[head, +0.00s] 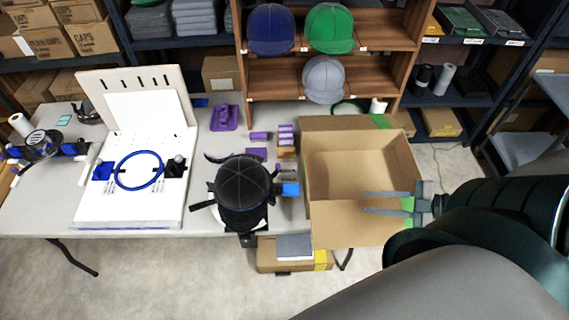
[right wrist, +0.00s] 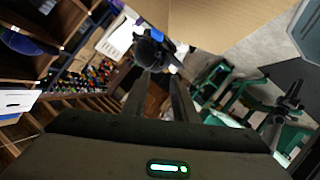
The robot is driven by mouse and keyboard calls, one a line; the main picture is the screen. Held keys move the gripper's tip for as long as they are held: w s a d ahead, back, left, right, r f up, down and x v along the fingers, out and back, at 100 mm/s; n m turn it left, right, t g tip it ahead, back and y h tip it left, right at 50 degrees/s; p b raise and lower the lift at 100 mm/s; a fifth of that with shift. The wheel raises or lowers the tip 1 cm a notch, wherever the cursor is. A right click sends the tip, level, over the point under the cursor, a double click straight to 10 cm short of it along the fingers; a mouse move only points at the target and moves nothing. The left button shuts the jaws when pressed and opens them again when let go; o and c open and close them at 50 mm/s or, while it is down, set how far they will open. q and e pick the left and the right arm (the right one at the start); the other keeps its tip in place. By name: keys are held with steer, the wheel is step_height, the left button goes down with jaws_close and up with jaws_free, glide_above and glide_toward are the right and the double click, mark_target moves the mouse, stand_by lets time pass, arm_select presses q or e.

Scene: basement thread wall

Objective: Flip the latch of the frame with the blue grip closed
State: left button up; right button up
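A black cap (head: 243,190) sits on a dark holder at the table's front edge. A blue grip (head: 290,189) sticks out at its right side; I cannot tell the latch's exact position. In the right wrist view, a dark shape that looks like the cap (right wrist: 150,50) is beyond the fingertips, with a small blue patch (right wrist: 156,34) by it. My right gripper (head: 367,202) is open and empty, fingers pointing left, over the cardboard box's front flap and apart from the blue grip. Its fingers also show in the right wrist view (right wrist: 160,80). My left gripper is not in view.
An open cardboard box (head: 350,160) stands just right of the cap. A white board (head: 125,212) with a blue ring (head: 139,171) is at left, and a dark device with blue parts (head: 40,147) lies further left. Purple pieces (head: 224,118) lie behind the cap.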

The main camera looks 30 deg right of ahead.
steer(key=p+v, duration=0.3)
steer(key=v, duration=0.7)
steer(key=shift+s, duration=0.25)
steer(key=shift+d+r, duration=0.1)
steer(key=shift+d, duration=0.05)
